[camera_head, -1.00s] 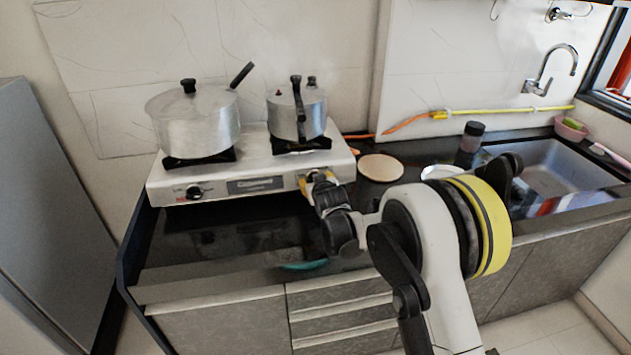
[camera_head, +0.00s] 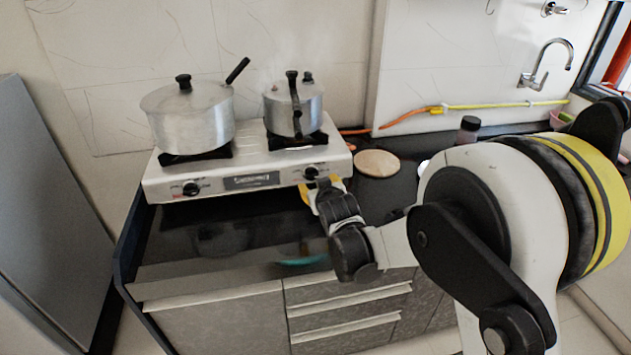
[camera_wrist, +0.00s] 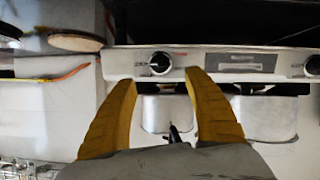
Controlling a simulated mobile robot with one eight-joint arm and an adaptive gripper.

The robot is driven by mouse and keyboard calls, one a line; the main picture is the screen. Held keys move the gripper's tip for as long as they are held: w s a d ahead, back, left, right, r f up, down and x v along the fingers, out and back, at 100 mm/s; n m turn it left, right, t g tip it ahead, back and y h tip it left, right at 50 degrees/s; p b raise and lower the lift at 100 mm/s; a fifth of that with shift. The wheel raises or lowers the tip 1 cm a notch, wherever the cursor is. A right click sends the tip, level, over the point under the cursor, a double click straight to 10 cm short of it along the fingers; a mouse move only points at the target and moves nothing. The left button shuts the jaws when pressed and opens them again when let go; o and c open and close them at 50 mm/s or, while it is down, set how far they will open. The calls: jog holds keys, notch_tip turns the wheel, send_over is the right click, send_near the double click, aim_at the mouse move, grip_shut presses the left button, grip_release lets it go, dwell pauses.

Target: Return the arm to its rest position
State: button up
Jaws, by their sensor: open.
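My gripper (camera_head: 318,188) is in front of the right side of the stove (camera_head: 250,179), close to its right knob (camera_head: 312,172). In the wrist view my gripper (camera_wrist: 164,88) shows two yellow fingers spread apart with nothing held between them. The same knob (camera_wrist: 160,63) shows just beyond the fingertips, and I see a gap to it. Whether any finger touches the stove front is not clear. My arm reaches in from the lower right of the head view and hides part of the counter and sink.
A large lidded pot (camera_head: 190,117) and a smaller pot (camera_head: 294,108) with a black handle stand on the burners. A round wooden board (camera_head: 377,163) and a dark-lidded jar (camera_head: 468,130) are on the counter. A yellow-orange hose (camera_head: 490,105) runs along the wall.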

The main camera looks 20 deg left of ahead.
jog(key=shift+s+d+r, duration=0.15)
jog(key=shift+s, duration=0.1)
jog(key=s+d+r+m+g+h, duration=0.15)
jog(key=s+d+r, duration=0.35)
jog(key=d, duration=0.8)
jog(key=s+d+r+m+h, duration=0.3)
jog(key=d+r, duration=0.3)
jog(key=d, duration=0.6)
jog(key=s+d+f+m+g+h, duration=0.1)
jog(key=s+d, duration=0.7)
jog(key=s, duration=0.3)
jog(key=s+d+f+m+g+h, duration=0.1)
jog(key=s+d+f+m+g, duration=0.1)
jog(key=s+d, duration=0.7)
jog(key=s, duration=0.3)
jog(key=shift+s, duration=0.3)
jog(key=shift+m, duration=0.25)
